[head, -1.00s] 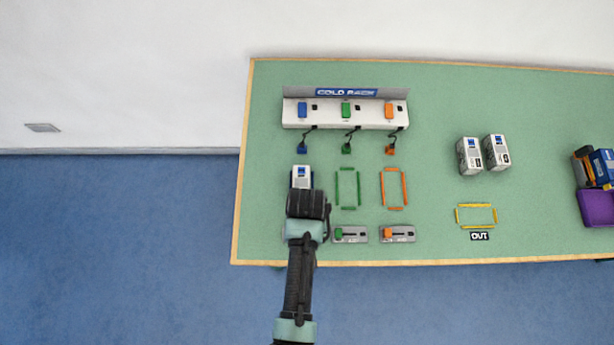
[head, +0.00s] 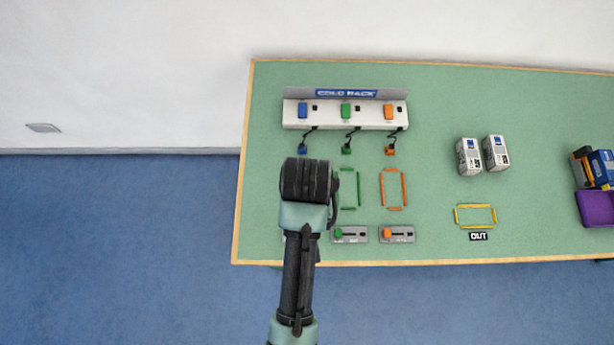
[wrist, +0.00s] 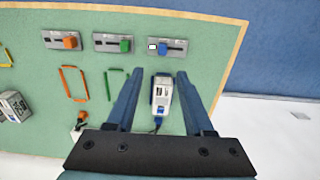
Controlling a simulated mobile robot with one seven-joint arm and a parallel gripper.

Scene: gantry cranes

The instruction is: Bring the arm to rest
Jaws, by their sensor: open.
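My arm (head: 300,260) reaches over the table's left part in the head view, where its dark end hides my gripper and what lies below it. In the wrist view my gripper (wrist: 158,75) is open, its two blue fingers apart. A white container with blue parts (wrist: 161,93) shows between the fingers, with green table on both sides and nothing touching it visibly. A blue plug (wrist: 157,123) is at its lower end; I cannot tell if it is fully seated. The container is hidden in the head view.
The cold rack (head: 345,115) stands at the back of the green table (head: 540,110). Green (head: 348,188) and orange (head: 393,188) outlines lie beside my arm. Switch panels (head: 397,234) line the front. Two white containers (head: 469,157) stand farther right, near a purple bin (head: 596,208).

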